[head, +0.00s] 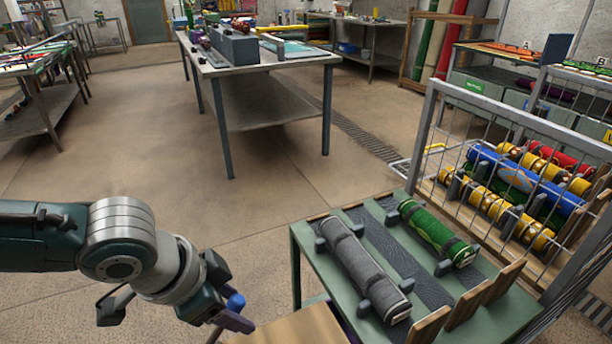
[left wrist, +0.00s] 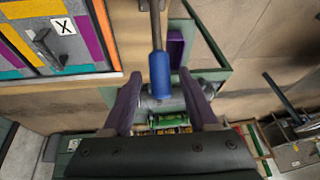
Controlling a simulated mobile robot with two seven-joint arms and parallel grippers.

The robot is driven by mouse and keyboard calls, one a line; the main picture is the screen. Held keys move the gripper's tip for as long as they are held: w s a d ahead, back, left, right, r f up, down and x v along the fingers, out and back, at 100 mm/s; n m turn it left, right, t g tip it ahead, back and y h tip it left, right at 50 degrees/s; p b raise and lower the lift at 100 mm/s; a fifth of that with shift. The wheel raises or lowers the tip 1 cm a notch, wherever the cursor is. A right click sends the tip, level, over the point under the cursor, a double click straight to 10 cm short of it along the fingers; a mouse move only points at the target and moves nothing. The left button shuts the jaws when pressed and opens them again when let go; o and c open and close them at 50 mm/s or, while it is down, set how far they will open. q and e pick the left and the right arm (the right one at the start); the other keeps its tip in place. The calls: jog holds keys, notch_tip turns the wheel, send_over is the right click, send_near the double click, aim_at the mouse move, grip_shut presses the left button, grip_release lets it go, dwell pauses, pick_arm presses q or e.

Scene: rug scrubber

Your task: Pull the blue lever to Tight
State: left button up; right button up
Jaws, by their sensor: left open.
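The blue lever shows in the left wrist view as a blue grip (left wrist: 160,75) on a grey rod that comes in from the top. My left gripper (left wrist: 160,90) is open, with one purple finger on each side of the grip. I cannot tell whether either finger touches it. In the head view the rounded blue end of the lever (head: 236,301) shows beside the purple fingers of my left gripper (head: 232,316) at the bottom. The rest of the lever is hidden there. No Tight label can be read. My right gripper is not in view.
A green stand (head: 300,231) with grey and green rolls is right of my left gripper. A wire rack (head: 445,115) of coloured rolls stands behind it. The left wrist view shows a coloured panel marked X (left wrist: 64,26). The floor ahead is clear up to a metal table (head: 262,72).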

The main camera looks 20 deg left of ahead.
pick_arm(q)
jog(key=shift+w+f, duration=0.1)
jog(key=shift+c, duration=0.3)
grip_shut()
dwell(1.1)
